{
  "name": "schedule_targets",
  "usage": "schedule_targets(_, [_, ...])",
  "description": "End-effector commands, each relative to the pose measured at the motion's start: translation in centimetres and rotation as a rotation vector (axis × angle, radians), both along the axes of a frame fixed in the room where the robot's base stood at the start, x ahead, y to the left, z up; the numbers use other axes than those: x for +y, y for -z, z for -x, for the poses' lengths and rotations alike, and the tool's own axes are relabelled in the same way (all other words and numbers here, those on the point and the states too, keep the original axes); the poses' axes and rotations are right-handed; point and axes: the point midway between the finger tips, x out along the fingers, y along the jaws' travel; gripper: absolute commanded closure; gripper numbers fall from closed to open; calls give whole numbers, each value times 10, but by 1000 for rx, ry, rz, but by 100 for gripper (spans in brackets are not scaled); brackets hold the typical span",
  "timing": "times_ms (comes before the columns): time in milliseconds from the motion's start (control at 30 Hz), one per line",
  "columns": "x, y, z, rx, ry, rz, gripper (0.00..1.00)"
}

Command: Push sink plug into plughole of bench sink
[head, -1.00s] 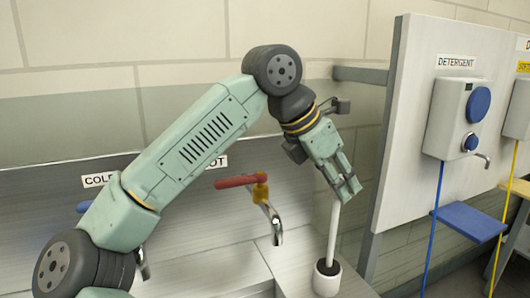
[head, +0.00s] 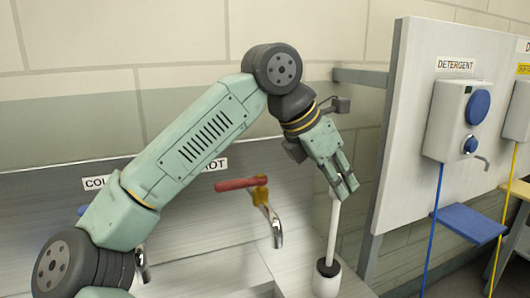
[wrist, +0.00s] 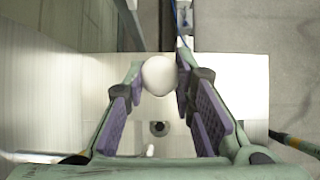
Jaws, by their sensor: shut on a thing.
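A white rod (head: 333,228) stands roughly upright at the bench's right end, in a white cup (head: 326,284) with a dark part around the rod's foot. I take the rod to be the sink plug's handle, but the plug itself is not clear. My gripper (head: 345,192) is shut on the rod's top. In the wrist view the rod's rounded white end (wrist: 158,75) sits between my fingertips. The bench sink (head: 240,274) lies left of the rod, partly cut off by the frame. A dark round opening (wrist: 158,128), apparently the plughole, shows in the wrist view.
A chrome tap (head: 272,222) with a red handle (head: 236,184) stands behind the sink, left of my gripper. A white panel (head: 415,130) with a detergent dispenser (head: 455,118) rises close on the right. The wall is behind.

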Motion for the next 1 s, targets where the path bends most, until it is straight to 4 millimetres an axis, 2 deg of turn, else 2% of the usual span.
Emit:
schedule_targets(100, [0,-11,0,-1,-1,1,100])
schedule_targets(700, [0,-44,0,-2,0,0,100])
schedule_targets(1000, [0,-53,0,-1,1,0,100])
